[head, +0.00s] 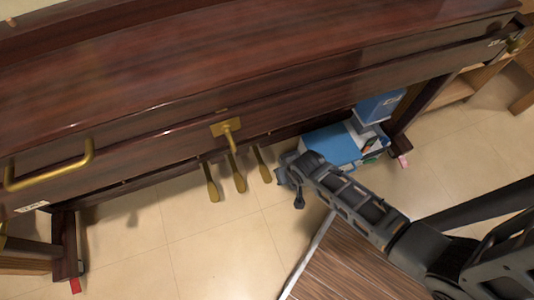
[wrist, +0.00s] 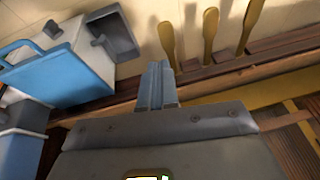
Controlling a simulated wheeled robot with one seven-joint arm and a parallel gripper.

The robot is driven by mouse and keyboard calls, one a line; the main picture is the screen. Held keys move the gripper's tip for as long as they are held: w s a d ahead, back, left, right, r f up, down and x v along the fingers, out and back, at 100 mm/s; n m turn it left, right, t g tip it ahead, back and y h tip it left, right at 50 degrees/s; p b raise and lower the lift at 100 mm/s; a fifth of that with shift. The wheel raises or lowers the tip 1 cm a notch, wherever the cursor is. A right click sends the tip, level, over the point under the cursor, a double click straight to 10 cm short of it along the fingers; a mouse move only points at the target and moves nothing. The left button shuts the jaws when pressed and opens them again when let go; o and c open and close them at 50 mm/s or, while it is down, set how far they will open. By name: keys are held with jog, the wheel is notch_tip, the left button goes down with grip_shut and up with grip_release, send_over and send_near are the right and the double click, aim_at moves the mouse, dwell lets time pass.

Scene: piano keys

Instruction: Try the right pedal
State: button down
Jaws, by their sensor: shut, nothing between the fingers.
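Three brass pedals hang under the dark red-brown piano (head: 200,65). The right pedal (head: 263,166) is the one nearest the blue boxes. It also shows in the wrist view (wrist: 168,45), where the order is reversed, just beyond my fingertips. The middle pedal (head: 238,178) and left pedal (head: 212,187) lie farther to the left. My gripper (head: 281,176) is shut and empty, low and just right of the right pedal. In the wrist view its fingers (wrist: 158,80) point toward that pedal, with a small gap seeming to remain.
Blue-and-white boxes (head: 335,143) stand under the piano, right of my gripper and close to it. A piano leg (head: 402,138) is beyond them. A brown wooden surface (head: 335,265) lies at the front below my arm. The tiled floor (head: 185,232) before the left pedal is clear.

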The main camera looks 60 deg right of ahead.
aim_at(267, 176)
jog(key=w+d+f+m+g+y+b, duration=0.2)
jog(key=w+f+b, duration=0.4)
jog(key=w+f, duration=0.3)
jog(key=shift+w+d+f+m+g+b, duration=0.25)
jog(key=shift+d+m+g, duration=0.55)
jog(key=shift+g, duration=0.4)
jog(key=shift+r, duration=0.1)
jog(key=f+b, duration=0.7)
jog(key=shift+s+a, duration=0.25)
jog(key=shift+a, duration=0.1)
